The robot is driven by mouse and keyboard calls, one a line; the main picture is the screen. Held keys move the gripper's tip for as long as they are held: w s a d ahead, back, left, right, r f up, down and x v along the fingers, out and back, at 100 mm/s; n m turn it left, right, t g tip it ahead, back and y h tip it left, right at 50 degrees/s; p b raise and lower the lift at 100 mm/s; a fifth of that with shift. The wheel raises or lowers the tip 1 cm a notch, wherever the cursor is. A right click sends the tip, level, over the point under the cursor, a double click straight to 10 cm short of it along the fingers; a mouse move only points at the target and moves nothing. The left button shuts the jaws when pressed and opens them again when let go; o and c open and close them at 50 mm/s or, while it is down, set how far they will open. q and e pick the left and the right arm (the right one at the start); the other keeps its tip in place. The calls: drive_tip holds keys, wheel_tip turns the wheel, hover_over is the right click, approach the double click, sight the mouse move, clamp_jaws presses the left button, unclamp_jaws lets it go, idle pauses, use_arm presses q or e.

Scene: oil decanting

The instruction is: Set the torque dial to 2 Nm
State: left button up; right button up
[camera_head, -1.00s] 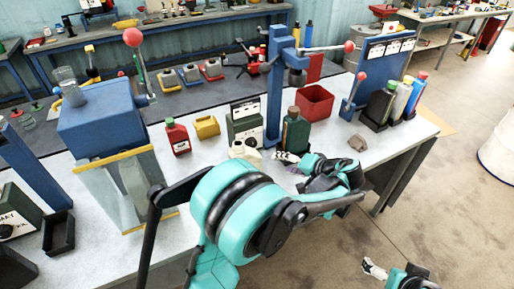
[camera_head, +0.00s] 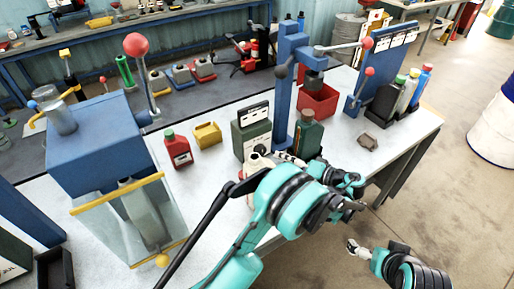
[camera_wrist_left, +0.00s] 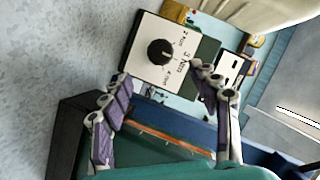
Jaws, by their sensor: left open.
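The torque dial is a black round knob (camera_wrist_left: 161,52) on a white panel (camera_wrist_left: 143,70) in the left wrist view. Printed marks stand beside the knob; they and its pointer are too small to read surely. In the head view a green box with a pale front (camera_head: 257,146) on the bench appears to be the dial's unit; its lower front is partly hidden. My left gripper (camera_wrist_left: 162,76) is open, its fingers spread either side of the panel's near edge, apart from the knob. It shows in the head view (camera_head: 288,158). My right gripper (camera_head: 354,248) is low at the bottom right, away from the bench.
A dark green bottle (camera_head: 307,137) stands close to my left gripper. A blue tank (camera_head: 95,142) is at left.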

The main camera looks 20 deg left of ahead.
sight(263, 152)
use_arm(q)
drive_tip(key=b+x, duration=0.2)
drive_tip(key=x, duration=0.5)
drive_tip(key=shift+a+f, duration=0.1)
drive_tip(key=shift+f, duration=0.05)
drive_tip(key=shift+w+a, duration=0.15)
drive_tip(key=shift+a, duration=0.2)
drive_tip(key=c, duration=1.2)
